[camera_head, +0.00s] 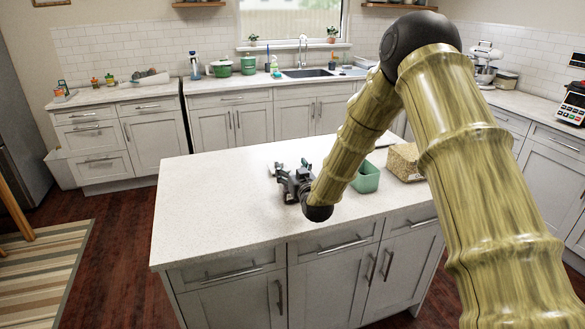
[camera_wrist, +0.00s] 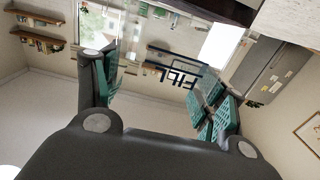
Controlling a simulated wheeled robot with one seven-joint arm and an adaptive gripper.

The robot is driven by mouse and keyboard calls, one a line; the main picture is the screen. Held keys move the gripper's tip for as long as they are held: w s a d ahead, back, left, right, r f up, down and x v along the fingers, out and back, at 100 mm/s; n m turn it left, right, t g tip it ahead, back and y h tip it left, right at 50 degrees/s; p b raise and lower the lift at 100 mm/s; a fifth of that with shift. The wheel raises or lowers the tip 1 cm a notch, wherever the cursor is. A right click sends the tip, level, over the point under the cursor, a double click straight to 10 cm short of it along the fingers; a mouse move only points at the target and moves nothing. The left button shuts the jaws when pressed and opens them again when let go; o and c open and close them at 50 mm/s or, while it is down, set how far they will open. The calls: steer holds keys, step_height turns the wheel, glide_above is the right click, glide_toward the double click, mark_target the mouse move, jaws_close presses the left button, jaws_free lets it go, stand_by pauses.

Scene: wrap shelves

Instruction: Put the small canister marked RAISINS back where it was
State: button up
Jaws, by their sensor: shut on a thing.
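My gripper (camera_head: 284,172) is low over the white island top, near its middle. In the wrist view my gripper (camera_wrist: 157,78) has its green-padded fingers apart, on either side of a see-through thing (camera_wrist: 150,62). This looks like a clear canister held between the pads. Dark lettering shows in or behind it, but I cannot read RAISINS there. In the head view only a small pale shape shows at the fingers, so I cannot tell whether it touches the island.
The island top (camera_head: 215,205) is clear on its left and front. A green open box (camera_head: 366,180) and a beige woven box (camera_head: 403,165) stand to the right of my gripper. Small containers (camera_head: 109,80) stand on the back-left counter. Green pots (camera_head: 221,69) stand left of the sink.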

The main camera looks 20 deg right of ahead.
stand_by(0.3)
steer(key=shift+f, duration=0.2)
steer(key=o, duration=1.7)
steer(key=shift+c, duration=0.2)
steer(key=shift+r, duration=0.15)
steer(key=s+b, duration=0.3)
steer(key=s, duration=0.9)
steer(key=shift+d, duration=0.15)
steer(key=shift+r, duration=0.1)
